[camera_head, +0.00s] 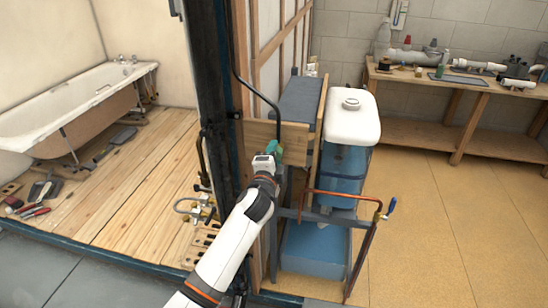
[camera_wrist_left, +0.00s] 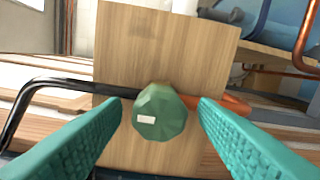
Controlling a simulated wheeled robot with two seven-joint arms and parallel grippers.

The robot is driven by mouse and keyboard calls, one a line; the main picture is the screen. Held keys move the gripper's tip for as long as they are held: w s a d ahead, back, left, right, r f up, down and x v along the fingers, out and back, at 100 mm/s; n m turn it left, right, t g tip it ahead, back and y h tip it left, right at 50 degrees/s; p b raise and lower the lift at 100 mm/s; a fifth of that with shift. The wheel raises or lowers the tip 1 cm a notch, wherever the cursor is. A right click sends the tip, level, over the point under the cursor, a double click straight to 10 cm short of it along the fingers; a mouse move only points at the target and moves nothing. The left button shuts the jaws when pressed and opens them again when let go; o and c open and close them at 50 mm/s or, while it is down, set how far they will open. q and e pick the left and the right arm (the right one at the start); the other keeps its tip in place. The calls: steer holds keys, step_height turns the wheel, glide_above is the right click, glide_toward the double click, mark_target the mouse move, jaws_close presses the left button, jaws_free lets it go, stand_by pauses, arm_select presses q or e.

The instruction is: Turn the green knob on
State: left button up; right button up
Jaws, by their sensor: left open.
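The green knob (camera_wrist_left: 159,112) is a faceted, dark green knob with a small pale label on its face. It sits in front of a wooden board (camera_wrist_left: 165,45), on a pipe that is black to its left and copper to its right. My left gripper (camera_head: 274,148) is at the wooden panel in the head view, and its teal fingers hide the knob there or blend with it. In the left wrist view the open fingers reach toward the knob from either side, with gaps visible between them and it. My right gripper is not in view.
A dark post (camera_head: 213,100) stands just left of my left arm.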

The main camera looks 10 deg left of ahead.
arm_select(q)
steer(key=shift+s, duration=0.1)
steer(key=s, duration=1.2)
steer(key=shift+r+b, duration=0.15)
steer(key=shift+b, duration=0.25)
steer(key=shift+w, duration=0.1)
